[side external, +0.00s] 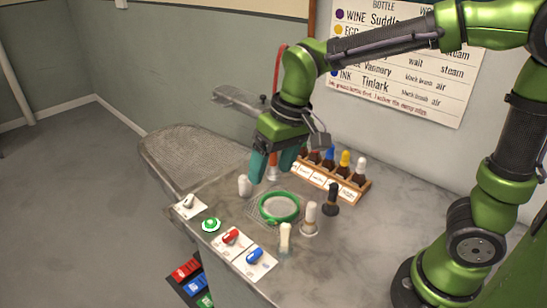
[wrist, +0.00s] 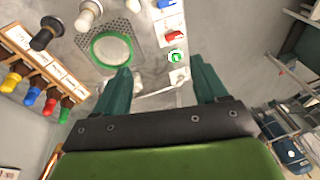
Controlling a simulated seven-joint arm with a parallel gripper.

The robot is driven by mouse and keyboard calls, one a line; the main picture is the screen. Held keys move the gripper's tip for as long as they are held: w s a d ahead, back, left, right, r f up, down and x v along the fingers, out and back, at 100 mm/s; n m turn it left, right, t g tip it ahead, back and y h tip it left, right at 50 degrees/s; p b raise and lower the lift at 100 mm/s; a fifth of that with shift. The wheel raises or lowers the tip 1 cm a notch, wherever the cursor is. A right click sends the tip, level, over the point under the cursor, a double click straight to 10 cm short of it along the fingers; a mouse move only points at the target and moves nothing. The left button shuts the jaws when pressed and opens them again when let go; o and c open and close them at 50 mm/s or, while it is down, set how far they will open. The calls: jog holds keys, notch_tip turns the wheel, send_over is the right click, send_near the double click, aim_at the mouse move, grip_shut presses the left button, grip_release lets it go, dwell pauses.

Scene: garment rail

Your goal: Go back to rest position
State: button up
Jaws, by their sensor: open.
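My gripper (side external: 271,160) is green with two teal fingers, held above the far part of the grey worktop in the side view. In the wrist view my gripper (wrist: 160,85) shows its two fingers spread wide apart with nothing between them. Beneath and beyond it are a round green-rimmed pad (side external: 279,208) on a perforated plate and a small white object (side external: 245,185) standing close to the fingers. The green ring also shows in the wrist view (wrist: 93,50).
A wooden rack (side external: 335,186) of dropper bottles stands at the back. Several handled tools, including a black one (side external: 331,200), stand right of the ring. Red (side external: 231,237) and blue (side external: 255,256) switches and a green button (side external: 211,225) line the front edge. An ironing board (side external: 185,155) extends left.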

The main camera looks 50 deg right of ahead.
jog(key=s+d+r+m+t, duration=0.3)
jog(key=s+d+t, duration=0.1)
jog(key=s+d, duration=0.4)
jog(key=s, duration=0.2)
jog(key=shift+s+t, duration=0.4)
jog(key=shift+r, duration=0.1)
